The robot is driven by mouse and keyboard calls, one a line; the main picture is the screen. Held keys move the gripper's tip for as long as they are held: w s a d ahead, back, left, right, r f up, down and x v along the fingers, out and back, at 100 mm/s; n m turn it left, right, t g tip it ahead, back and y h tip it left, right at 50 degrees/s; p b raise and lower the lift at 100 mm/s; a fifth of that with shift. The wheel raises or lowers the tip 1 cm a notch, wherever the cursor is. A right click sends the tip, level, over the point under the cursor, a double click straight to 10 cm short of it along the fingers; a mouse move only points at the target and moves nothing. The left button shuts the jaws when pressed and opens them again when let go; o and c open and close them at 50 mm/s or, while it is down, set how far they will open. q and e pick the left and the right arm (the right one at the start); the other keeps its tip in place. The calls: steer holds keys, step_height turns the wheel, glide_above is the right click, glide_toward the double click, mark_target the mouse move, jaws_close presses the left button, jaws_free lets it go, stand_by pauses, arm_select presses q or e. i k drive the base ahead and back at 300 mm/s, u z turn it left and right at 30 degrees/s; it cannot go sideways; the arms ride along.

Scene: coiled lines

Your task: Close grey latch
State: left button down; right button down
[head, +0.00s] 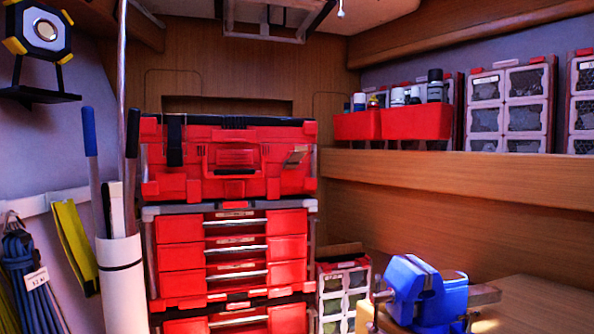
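A red toolbox (235,188) with a black top edge sits on top of a red drawer stack. A small grey latch (296,155) is on the right part of its front, tilted and standing out from the red face. A taller black latch or strap (174,142) is on the left part of the front, near the lid edge. Between them is a red handle or catch (236,157). Neither of my grippers is in view.
The drawer stack (181,257) has silver handles. A white tube (122,280) holding long poles stands close on its left. A blue vise (425,293) sits on a wooden bench (545,305) at lower right. Red bins (417,121) stand on the right shelf.

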mark_target(299, 153)
steer(key=u, duration=0.35)
steer(key=i, duration=0.55)
steer(key=z, duration=1.7)
